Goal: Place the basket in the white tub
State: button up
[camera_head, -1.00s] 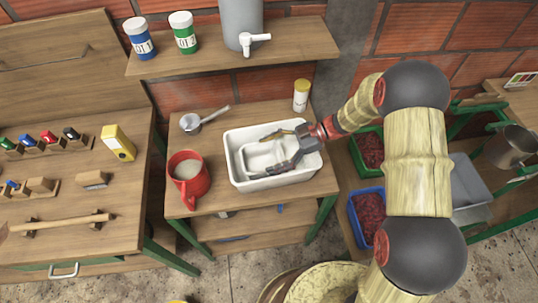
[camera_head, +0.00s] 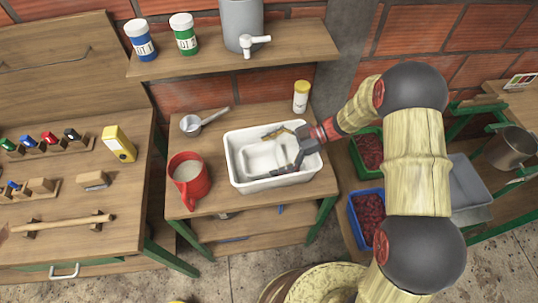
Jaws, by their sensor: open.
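The white tub (camera_head: 236,168) stands on the middle wooden table, and its pale inside is partly visible. My gripper (camera_head: 269,156) reaches in from the right over the tub. Its two fingers are spread apart, one near the back rim and one toward the front, with nothing clearly held between them. I cannot make out a separate basket inside the tub; the fingers and wrist hide its right part.
A red mug (camera_head: 190,179) stands left of the tub, a metal scoop (camera_head: 203,121) behind left. A white bottle with a yellow cap (camera_head: 301,98) stands behind right. Green (camera_head: 369,151) and blue (camera_head: 367,214) crates of red contents stand to the right, partly behind my arm.

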jog(key=shift+s+f, duration=0.1)
jog(key=shift+d+r, duration=0.1)
jog(key=shift+r, duration=0.1)
jog(key=p+v, duration=0.3)
jog(key=v, duration=0.9)
jog(key=shift+r, duration=0.2)
